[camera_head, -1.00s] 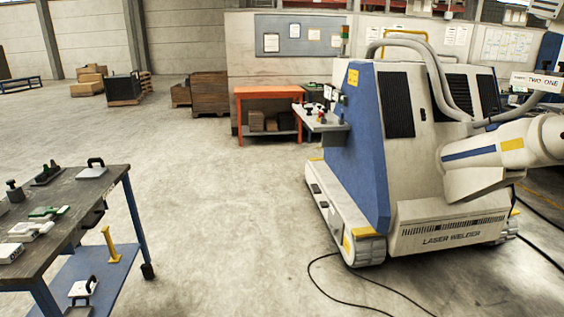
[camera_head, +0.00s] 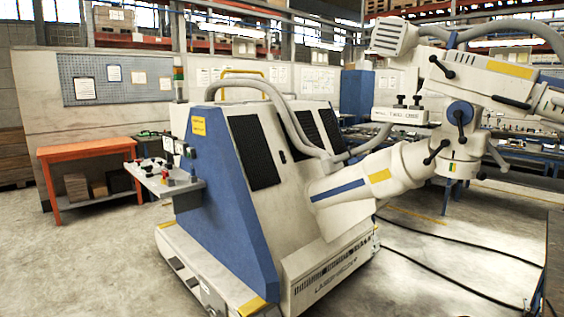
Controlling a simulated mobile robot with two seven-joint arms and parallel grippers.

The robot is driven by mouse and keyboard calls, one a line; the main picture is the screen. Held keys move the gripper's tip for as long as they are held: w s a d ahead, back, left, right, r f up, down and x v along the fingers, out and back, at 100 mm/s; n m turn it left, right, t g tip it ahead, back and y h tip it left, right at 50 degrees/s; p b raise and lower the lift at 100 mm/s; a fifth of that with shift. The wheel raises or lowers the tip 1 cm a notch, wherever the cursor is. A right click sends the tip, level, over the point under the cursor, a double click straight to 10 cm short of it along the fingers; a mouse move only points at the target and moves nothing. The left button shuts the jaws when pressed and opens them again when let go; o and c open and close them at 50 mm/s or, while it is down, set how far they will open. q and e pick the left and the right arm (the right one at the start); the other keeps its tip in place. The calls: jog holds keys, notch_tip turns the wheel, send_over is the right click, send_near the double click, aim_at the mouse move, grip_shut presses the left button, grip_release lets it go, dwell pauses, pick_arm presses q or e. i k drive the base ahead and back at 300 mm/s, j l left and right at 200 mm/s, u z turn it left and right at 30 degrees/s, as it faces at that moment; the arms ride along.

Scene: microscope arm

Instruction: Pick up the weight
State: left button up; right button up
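Neither of my grippers is in view. I cannot make out a weight for certain. Several small dark, red and white objects sit on a grey side shelf (camera_head: 188,187) fixed to the blue and white laser welder (camera_head: 236,200); they are too small to identify. The welder's thick white arm (camera_head: 415,168) reaches right to a joint with black handles (camera_head: 458,130).
An orange table (camera_head: 92,150) with boxes on its lower shelf stands at the left by a partition. Black cables (camera_head: 450,270) lie on the floor at right. A long workbench (camera_head: 520,150) runs behind. Open concrete floor (camera_head: 80,260) lies at lower left.

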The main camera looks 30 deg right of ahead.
aim_at(400, 98)
jog(key=i+l+z, duration=0.1)
jog(key=i+z, duration=0.6)
jog(key=i+j+z, duration=0.1)
jog(key=i+z, duration=0.15)
jog(key=z, duration=0.15)
jog(key=i+l+z, duration=0.15)
jog(key=i+z, duration=0.3)
jog(key=i+j+z, duration=0.1)
jog(key=i+z, duration=0.35)
jog(key=i, duration=0.2)
jog(key=i+l, duration=0.4)
jog(key=i, duration=0.15)
jog(key=i+l, duration=0.4)
jog(key=i, duration=0.2)
